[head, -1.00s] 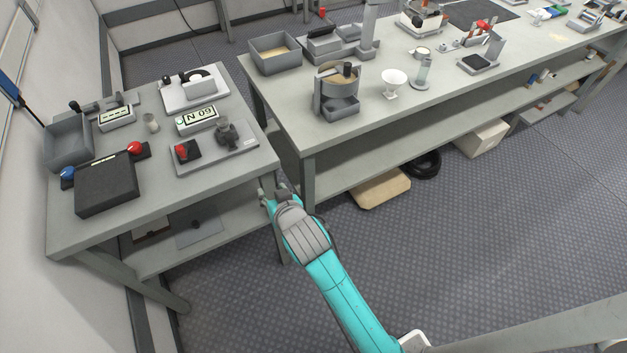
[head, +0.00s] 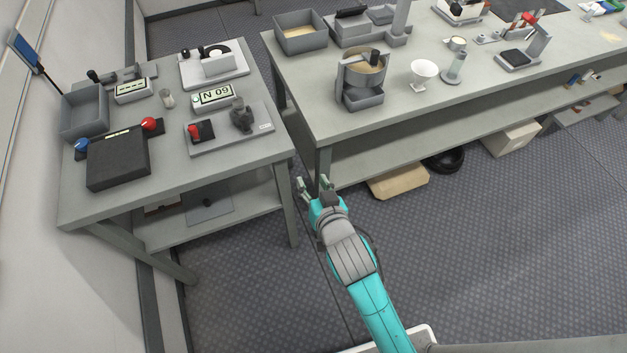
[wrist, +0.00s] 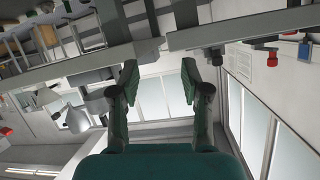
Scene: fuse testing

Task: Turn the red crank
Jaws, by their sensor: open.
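The red crank (head: 149,124) has a round red knob. It sits at the right side of a black box (head: 118,158) on the left table. A blue-knobbed crank (head: 81,146) is at the box's left side. My gripper (head: 314,183) is open and empty, off the table's right front corner and well to the right of the red crank. In the wrist view my two fingers (wrist: 160,80) stand apart with nothing between them. Small red parts (wrist: 272,49) show upside down at the upper right there; I cannot tell if one is the crank.
The left table (head: 230,175) also holds a grey bin (head: 84,112), a plate with a red switch (head: 194,131) and a display marked N 09 (head: 212,96). A second table (head: 300,100) with several devices stands to the right. The floor in front is clear.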

